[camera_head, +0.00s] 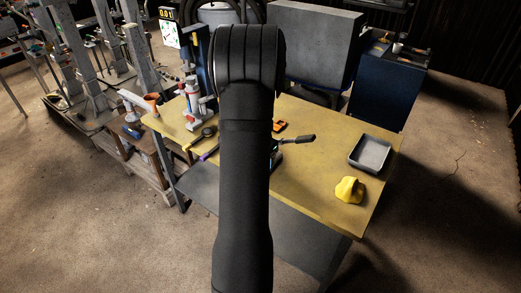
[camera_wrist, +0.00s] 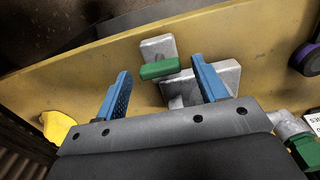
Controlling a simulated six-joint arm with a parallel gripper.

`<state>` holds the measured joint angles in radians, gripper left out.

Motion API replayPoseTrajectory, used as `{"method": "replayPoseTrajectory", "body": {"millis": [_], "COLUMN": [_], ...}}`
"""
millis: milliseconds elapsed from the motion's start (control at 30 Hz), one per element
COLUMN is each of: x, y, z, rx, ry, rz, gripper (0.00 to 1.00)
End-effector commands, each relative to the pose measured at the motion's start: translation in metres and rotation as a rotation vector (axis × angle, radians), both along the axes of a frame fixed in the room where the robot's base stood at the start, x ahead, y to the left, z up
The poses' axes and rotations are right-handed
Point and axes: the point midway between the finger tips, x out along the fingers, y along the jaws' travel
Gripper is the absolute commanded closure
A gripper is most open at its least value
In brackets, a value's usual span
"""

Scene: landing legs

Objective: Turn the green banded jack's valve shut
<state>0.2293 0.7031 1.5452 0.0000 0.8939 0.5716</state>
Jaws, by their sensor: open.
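In the wrist view, my gripper (camera_wrist: 161,65) is open, with its two blue fingers spread apart over the table. A green block (camera_wrist: 160,69) lies between the fingertips in the picture, against grey metal pieces (camera_wrist: 222,76). Whether a finger touches it I cannot tell. Another green part (camera_wrist: 304,151), beside a grey metal piece and a white label, shows at the lower right, partly cut off. I cannot tell which green part belongs to the banded jack, or make out its valve. In the head view my arm hides the gripper and most of this area; a dark handle (camera_head: 299,138) sticks out right.
The yellow-topped table (camera_head: 325,145) carries a grey tray (camera_head: 370,154) and a crumpled yellow cloth (camera_head: 349,190) at the right. A red-and-grey upright device (camera_head: 193,103) stands at the back left.

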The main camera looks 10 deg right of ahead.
Motion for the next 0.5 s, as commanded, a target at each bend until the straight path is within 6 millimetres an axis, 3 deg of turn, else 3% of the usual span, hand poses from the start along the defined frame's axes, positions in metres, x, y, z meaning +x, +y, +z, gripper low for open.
{"method": "replayPoseTrajectory", "body": {"millis": [167, 500], "x": [0.001, 0.001], "y": [0.0, 0.0], "z": [0.027, 0.111], "rx": [-0.002, -0.002], "ry": [-0.006, -0.006], "rz": [0.0, 0.0], "gripper": [0.35, 0.35]}}
